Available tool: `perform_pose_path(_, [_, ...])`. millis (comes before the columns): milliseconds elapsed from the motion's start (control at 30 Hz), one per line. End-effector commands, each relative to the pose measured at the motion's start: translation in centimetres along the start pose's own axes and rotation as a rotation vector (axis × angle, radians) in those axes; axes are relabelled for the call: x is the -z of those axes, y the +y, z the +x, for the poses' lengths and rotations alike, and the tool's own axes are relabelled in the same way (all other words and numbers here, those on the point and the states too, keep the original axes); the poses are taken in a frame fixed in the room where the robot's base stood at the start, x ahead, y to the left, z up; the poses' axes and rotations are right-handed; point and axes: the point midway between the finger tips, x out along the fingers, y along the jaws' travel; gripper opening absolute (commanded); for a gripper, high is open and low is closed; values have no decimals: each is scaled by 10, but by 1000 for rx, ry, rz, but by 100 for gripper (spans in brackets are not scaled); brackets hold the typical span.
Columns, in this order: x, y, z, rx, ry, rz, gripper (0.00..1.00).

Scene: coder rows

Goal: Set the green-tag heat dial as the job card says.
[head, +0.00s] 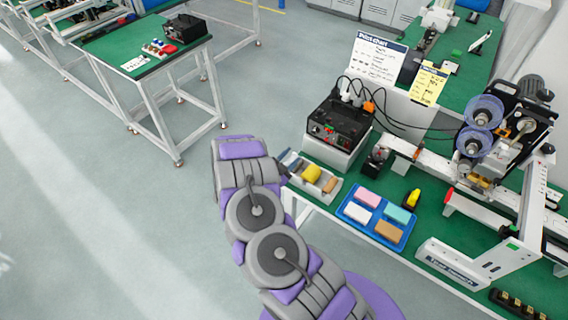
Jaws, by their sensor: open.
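A black control box (338,116) stands on a white stand on the green bench. Its front panel has small dark knobs with red and green marks. They are too small to tell which dial has the green tag or where it points. A yellow card (429,84) stands behind the box to the right, and a white print chart (376,60) stands behind it. The small writing on both is not readable. My grey and purple arm rises from the bottom middle, left of the bench.
A grey tray (296,160) with yellow and tan pieces lies before the box. A blue tray (352,208) of coloured blocks lies nearer. A coder machine (500,130) with blue reels stands right. Cables run behind the box. The floor left of the bench is clear.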

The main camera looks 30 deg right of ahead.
Motion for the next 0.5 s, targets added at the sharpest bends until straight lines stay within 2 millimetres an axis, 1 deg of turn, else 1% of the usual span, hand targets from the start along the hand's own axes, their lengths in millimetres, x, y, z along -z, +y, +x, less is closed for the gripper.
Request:
perform_pose_path(33, [0,0,-8,1,-2,-1,41])
perform_pose_path(200, [0,0,-26,2,0,-1,41])
perform_pose_path(333, [0,0,-32,1,0,-2,41])
perform_pose_path(500, [0,1,-34,0,1,-2,41])
